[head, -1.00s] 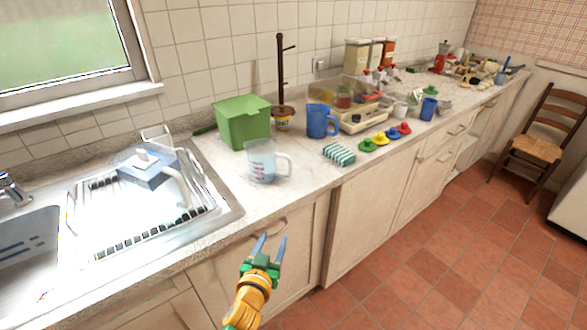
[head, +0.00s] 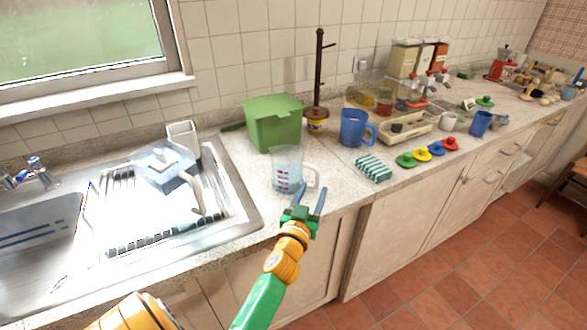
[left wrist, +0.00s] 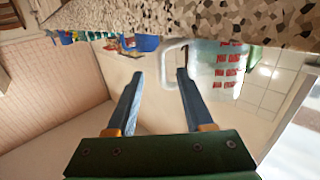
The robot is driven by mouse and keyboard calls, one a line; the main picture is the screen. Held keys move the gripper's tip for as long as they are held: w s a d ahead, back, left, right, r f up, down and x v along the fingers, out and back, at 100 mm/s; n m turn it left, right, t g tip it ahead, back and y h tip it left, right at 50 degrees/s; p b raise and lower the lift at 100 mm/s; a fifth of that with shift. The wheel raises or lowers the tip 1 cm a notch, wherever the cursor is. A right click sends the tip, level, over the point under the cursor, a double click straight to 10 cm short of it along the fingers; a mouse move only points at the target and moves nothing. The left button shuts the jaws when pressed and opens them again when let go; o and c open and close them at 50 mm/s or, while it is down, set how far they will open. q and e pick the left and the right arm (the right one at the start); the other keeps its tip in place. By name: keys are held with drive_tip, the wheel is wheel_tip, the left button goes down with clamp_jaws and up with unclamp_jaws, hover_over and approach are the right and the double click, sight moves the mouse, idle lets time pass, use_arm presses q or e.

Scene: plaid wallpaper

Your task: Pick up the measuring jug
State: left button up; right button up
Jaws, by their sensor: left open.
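The measuring jug (head: 284,171) is clear, with red markings and a handle on its right side. It stands upright on the counter (head: 240,180) near the front edge. In the left wrist view the jug (left wrist: 222,68) shows inverted, up and right of the fingers, with its handle near the right fingertip. My left gripper (head: 310,190) is open and empty, in front of and slightly right of the jug, near its handle. It also shows in the left wrist view (left wrist: 155,76), with nothing between the fingers. My right gripper is not in view.
A green bin (head: 273,125) stands behind the jug. The sink with a dish rack (head: 150,215) is left. Free floor (head: 430,275) lies right of the cabinets.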

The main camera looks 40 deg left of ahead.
sight(316, 182)
use_arm(q)
drive_tip(key=x, duration=0.2)
drive_tip(key=shift+w+a+r, duration=0.15)
drive_tip(key=shift+w+a, duration=0.15)
drive_tip(key=shift+w, duration=0.25)
drive_tip(key=shift+s, duration=0.15)
clamp_jaws()
idle(0.7)
